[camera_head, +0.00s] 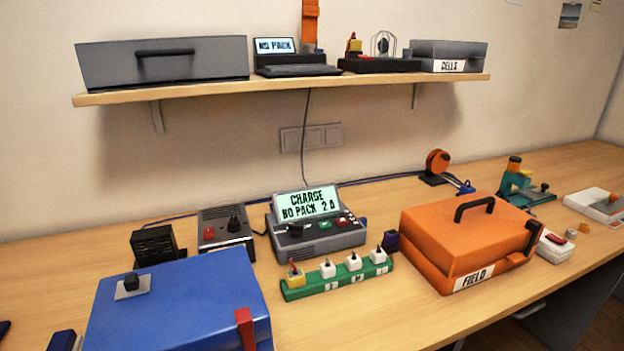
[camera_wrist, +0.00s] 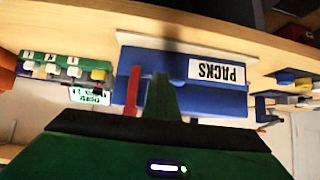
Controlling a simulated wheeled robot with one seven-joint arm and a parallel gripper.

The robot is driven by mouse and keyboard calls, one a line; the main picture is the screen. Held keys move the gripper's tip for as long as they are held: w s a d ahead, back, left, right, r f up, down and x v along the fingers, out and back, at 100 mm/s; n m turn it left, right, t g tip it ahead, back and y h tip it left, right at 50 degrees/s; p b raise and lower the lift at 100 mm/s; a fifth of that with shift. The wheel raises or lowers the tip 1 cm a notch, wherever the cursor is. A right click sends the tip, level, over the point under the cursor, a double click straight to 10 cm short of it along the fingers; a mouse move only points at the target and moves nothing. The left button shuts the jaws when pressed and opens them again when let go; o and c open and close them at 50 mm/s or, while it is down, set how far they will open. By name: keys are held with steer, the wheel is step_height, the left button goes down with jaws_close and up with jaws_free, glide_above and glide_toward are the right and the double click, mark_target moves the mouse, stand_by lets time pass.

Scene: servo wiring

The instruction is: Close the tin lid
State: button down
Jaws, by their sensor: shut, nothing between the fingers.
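A blue box (camera_head: 180,305) with a flat top stands at the front left of the bench in the head view. A black knob (camera_head: 131,283) on a grey plate sits on its top, and a red strap or latch (camera_head: 245,329) hangs at its right front. Its lid looks lowered. The wrist view shows a blue front upside down with a PACKS label (camera_wrist: 217,72) and a red strip (camera_wrist: 132,90). My gripper (camera_wrist: 163,90) is shut and empty in front of this blue front; I cannot tell whether it touches. My gripper is outside the head view.
An orange FIELD case (camera_head: 462,240) stands at the right, its lid down. A green strip (camera_head: 335,281) with several plugs and a charger (camera_head: 317,233) stand between the boxes. A shelf (camera_head: 290,87) with a grey case (camera_head: 163,63) hangs above. Bare bench lies in front of the green strip.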

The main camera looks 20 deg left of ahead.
steer(key=shift+s+d+f, duration=0.15)
steer(key=shift+d+f, duration=0.05)
steer(key=shift+f, duration=0.85)
steer(key=shift+a+f, duration=0.15)
steer(key=shift+a, duration=0.1)
steer(key=shift+r, duration=0.2)
